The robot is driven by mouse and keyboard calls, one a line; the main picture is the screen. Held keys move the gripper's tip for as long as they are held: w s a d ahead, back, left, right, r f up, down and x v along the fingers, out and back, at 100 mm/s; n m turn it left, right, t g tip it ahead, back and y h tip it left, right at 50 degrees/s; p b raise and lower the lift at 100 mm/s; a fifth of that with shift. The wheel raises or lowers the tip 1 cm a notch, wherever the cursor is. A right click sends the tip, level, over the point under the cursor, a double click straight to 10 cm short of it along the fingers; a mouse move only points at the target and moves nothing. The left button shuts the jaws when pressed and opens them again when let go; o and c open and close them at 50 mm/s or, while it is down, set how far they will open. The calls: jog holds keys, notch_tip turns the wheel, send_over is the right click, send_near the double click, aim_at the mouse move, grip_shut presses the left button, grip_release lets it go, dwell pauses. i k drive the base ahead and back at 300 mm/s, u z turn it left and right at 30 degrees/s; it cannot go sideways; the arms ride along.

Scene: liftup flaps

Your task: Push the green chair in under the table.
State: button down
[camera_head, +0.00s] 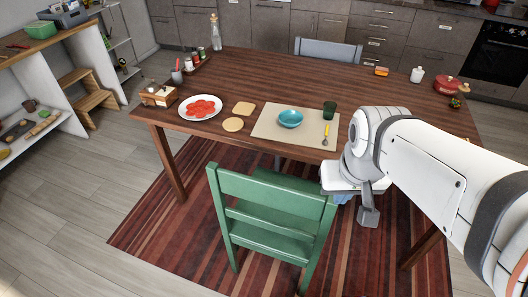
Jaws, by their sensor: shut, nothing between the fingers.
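The green chair (270,200) stands upright on the striped rug at the near side of the wooden table (220,135). Its backrest faces me, and its seat (262,243) shows between the slats. The table's near edge is just beyond the backrest. My gripper (368,217) is shut and empty, just right of the chair's backrest and pointing down. A gap shows between the fingertips and the right chair post. My arm's wrist hides part of the table's near right edge.
A placemat (262,127) with a blue bowl (290,118) and green cup (329,110) lies near the table edge. A white plate (200,107) is at left. A grey-blue chair (328,52) stands at the far side. Floor left of the rug is clear.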

aim_at(285, 217)
jog(key=u, duration=2.3)
jog(key=k, duration=0.6)
jog(key=z, duration=0.6)
